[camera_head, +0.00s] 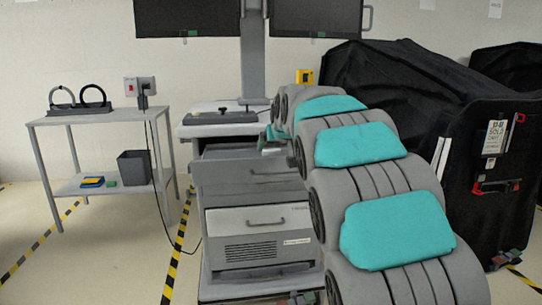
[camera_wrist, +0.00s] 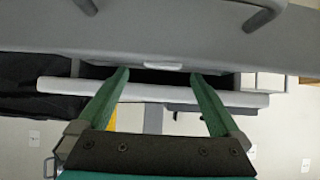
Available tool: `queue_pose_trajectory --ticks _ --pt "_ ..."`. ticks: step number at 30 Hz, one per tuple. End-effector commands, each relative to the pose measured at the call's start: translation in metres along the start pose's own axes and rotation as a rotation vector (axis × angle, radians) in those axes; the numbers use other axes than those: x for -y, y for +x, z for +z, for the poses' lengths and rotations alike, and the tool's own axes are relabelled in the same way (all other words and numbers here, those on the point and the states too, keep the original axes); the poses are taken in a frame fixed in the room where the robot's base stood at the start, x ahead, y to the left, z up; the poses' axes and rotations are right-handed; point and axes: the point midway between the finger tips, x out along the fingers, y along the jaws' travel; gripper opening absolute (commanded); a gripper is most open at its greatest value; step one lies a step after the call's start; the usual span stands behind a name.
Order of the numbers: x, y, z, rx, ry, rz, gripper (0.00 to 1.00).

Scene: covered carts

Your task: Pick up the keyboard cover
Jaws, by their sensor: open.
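A dark grey flat piece with a small upright knob, which looks like the keyboard cover (camera_head: 222,117), lies on the pale top of the grey cart (camera_head: 187,130) in the head view. My gripper (camera_wrist: 160,75) shows two green fingers, spread apart and empty, in the wrist view. Its fingertips reach to a grey panel edge, with a dark gap and a pale ledge (camera_wrist: 150,92) close by. In the head view my arm covers the cart's right side and most of my gripper, which is at the cart's front, below and right of the dark piece. I cannot identify the cover in the wrist view.
Two monitors (camera_head: 187,18) stand above the cart. The cart's front has a drawer (camera_head: 245,180) and a lower unit with a handle (camera_head: 260,240). A side table (camera_head: 95,116) stands left, a black-covered cart (camera_head: 400,85) right.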

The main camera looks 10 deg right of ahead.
Motion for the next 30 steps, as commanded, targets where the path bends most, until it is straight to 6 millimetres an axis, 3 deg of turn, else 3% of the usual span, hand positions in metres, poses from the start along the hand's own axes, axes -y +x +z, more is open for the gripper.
queue_pose_trajectory --ticks 5,15,23,30 --pt "0.001 0.009 -0.003 0.0 -0.001 0.001 1.0" --pt "0.005 0.048 -0.009 0.001 0.001 -0.001 1.0" --pt "0.005 0.054 -0.008 -0.001 0.001 0.0 1.0" --pt "0.005 0.054 -0.008 0.0 0.0 0.0 0.76"
